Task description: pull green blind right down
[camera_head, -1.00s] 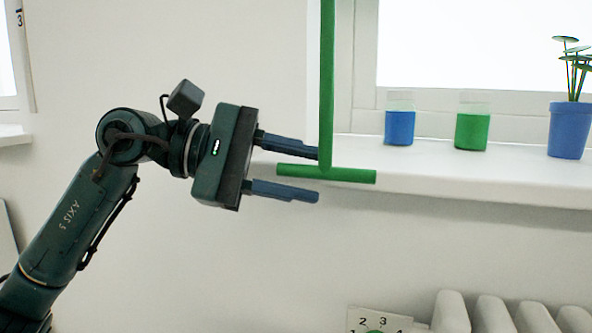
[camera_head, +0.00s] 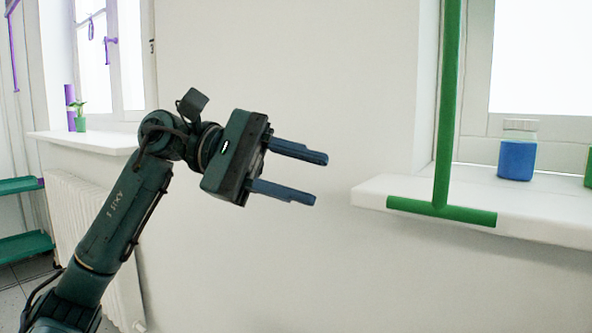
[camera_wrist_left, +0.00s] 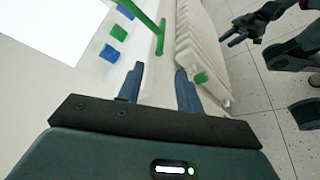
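The green blind pull is a long upright green rod (camera_head: 447,100) with a T-shaped crossbar (camera_head: 415,206) at its lower end, in front of the right window sill. It also shows in the left wrist view as a green bar (camera_wrist_left: 160,38) ahead of the fingers. My left gripper (camera_head: 319,179) is open and empty, left of the crossbar and apart from it, with its fingers pointing right. In the left wrist view, its fingers (camera_wrist_left: 159,70) are spread with nothing between them. My right gripper (camera_wrist_left: 234,38) appears open and empty at the upper right there. The blind itself is out of view.
The white right sill (camera_head: 375,192) carries a blue jar (camera_head: 516,158) and a green one (camera_head: 588,168) at the picture's edge. A radiator (camera_wrist_left: 205,45) is below it. Another sill (camera_head: 100,139) and green shelves (camera_head: 22,247) are at left. Bare wall lies between the windows.

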